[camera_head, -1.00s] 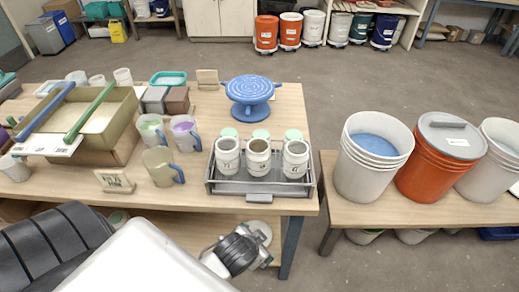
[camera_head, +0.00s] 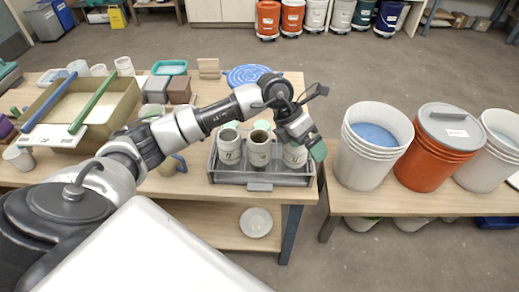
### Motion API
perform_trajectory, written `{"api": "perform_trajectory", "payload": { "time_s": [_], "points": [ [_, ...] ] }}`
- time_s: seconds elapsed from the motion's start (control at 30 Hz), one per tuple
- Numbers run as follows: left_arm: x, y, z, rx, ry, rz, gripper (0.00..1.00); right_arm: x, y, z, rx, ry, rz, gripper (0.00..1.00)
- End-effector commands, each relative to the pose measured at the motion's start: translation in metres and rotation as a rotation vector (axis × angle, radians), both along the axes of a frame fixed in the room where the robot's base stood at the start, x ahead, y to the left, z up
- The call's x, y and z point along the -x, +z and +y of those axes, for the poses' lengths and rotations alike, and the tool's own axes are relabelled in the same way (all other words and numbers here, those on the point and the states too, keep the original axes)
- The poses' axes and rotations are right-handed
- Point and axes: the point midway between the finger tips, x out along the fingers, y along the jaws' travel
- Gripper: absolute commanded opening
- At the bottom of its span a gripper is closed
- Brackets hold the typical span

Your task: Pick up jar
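Three white jars stand in a row in a grey tray (camera_head: 232,178) on the left table: a left jar (camera_head: 230,150), a middle jar (camera_head: 260,152) and a right jar (camera_head: 295,158). The left and middle jars show dark round openings. My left arm reaches across the table from the left. My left gripper (camera_head: 314,146) is at the right jar and hides its top. A green pad shows at its end, by the tray's right side. I cannot tell whether it touches the jar or how wide its fingers are. My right gripper is not in view.
A blue turntable (camera_head: 243,74) stands behind the tray, partly hidden by my arm. A bench at right holds a white bucket (camera_head: 366,165) and a lidded orange bucket (camera_head: 425,165). A gap separates the tables.

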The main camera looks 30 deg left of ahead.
Motion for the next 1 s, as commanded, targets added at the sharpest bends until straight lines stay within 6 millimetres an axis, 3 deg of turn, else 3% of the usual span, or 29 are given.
{"api": "perform_trajectory", "payload": {
  "time_s": [0.03,0.1,0.2,0.3,0.8,1.0],
  "points": [
    [-0.007,0.002,0.031,-0.134,0.016,0.019,1.00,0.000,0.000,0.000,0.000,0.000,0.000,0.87],
    [-0.011,0.005,0.067,-0.291,0.040,0.054,1.00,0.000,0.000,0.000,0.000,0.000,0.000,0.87],
    [-0.013,0.013,0.106,-0.455,0.080,0.104,1.00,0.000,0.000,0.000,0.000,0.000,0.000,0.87],
    [-0.012,0.019,0.128,-0.546,0.107,0.137,1.00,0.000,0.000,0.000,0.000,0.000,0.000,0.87],
    [-0.010,-0.036,0.135,-0.571,0.113,0.150,1.00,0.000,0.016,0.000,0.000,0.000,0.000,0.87],
    [-0.004,-0.059,0.140,-0.569,0.113,0.155,1.00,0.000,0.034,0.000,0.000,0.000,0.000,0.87]
  ]
}}
